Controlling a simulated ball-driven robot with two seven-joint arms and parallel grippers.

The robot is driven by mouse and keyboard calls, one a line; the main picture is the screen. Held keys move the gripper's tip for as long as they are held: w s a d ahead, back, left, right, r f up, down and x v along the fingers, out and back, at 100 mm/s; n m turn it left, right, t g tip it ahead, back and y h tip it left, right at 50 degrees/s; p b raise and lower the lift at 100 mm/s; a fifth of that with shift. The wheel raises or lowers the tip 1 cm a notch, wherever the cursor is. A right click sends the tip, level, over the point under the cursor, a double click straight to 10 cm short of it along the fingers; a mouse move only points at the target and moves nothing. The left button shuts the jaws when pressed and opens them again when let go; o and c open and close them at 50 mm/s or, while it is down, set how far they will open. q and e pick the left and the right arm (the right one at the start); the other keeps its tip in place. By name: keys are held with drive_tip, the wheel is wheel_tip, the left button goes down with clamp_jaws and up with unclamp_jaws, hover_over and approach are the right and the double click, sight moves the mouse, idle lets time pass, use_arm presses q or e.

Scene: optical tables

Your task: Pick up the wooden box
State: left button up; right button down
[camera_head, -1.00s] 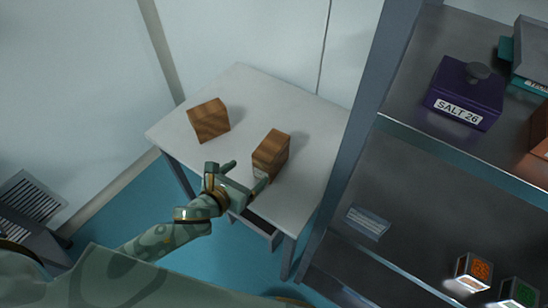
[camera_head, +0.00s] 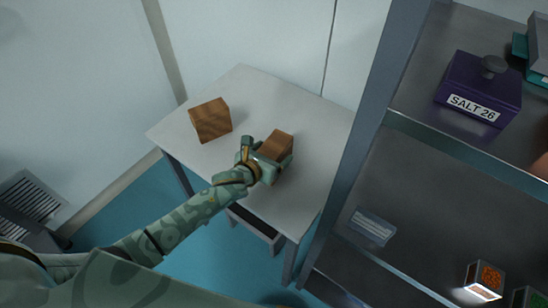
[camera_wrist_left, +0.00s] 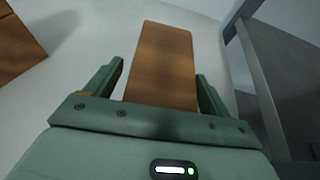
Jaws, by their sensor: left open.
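Two wooden boxes stand on the small white table (camera_head: 225,88). One wooden box (camera_head: 210,119) is at the left of the tabletop; its edge also shows at the upper left of the left wrist view (camera_wrist_left: 16,48). The other wooden box (camera_head: 277,144) is nearer the middle, partly hidden behind my left gripper (camera_head: 267,160). In the left wrist view this box (camera_wrist_left: 163,62) stands between the two open fingers of my left gripper (camera_wrist_left: 160,88). A gap shows at the left finger; contact at the right finger cannot be told. My right gripper is not in view.
A grey metal shelf (camera_head: 345,150) rises close to the right of the table. It holds a purple box labelled SALT 26 (camera_head: 480,88), a clear flat item (camera_head: 372,227) and a box with an orange mark (camera_head: 485,280). A drawer (camera_head: 255,226) is under the tabletop.

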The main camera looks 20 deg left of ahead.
use_arm(q)
drive_tip(key=c, duration=1.4)
drive_tip(key=shift+r, duration=0.1)
